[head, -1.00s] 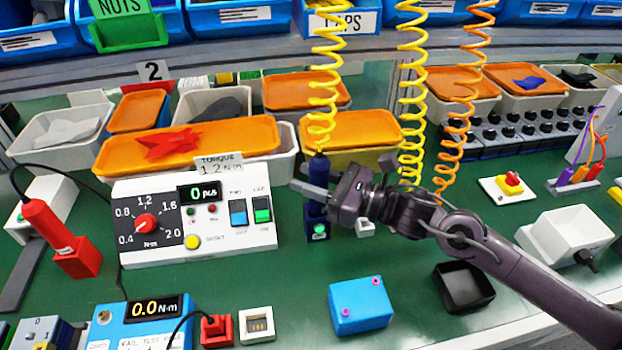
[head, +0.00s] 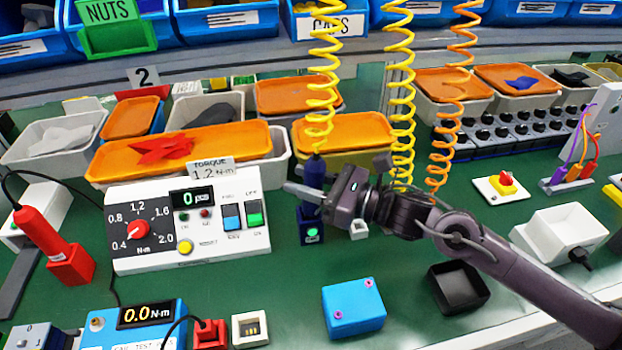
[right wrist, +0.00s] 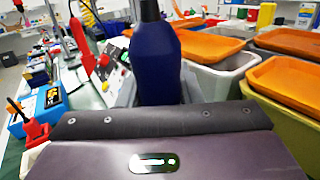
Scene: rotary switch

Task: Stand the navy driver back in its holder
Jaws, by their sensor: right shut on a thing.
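The navy driver (head: 314,172) hangs upright from a yellow coiled cord, and its body also fills the middle of the right wrist view (right wrist: 157,65). My right gripper (head: 312,190) is shut on the driver. The driver's lower end is at the navy holder (head: 310,226), which stands on the green bench just right of the torque controller and shows a green light. The gripper hides the join, so I cannot tell how deep the driver sits. My left gripper is not in view.
The white torque controller (head: 190,220) stands close on the left of the holder. A small white block (head: 359,229) is close on the right. A blue box (head: 353,307) and a black tray (head: 458,288) lie in front. Orange-lidded bins (head: 345,130) stand behind.

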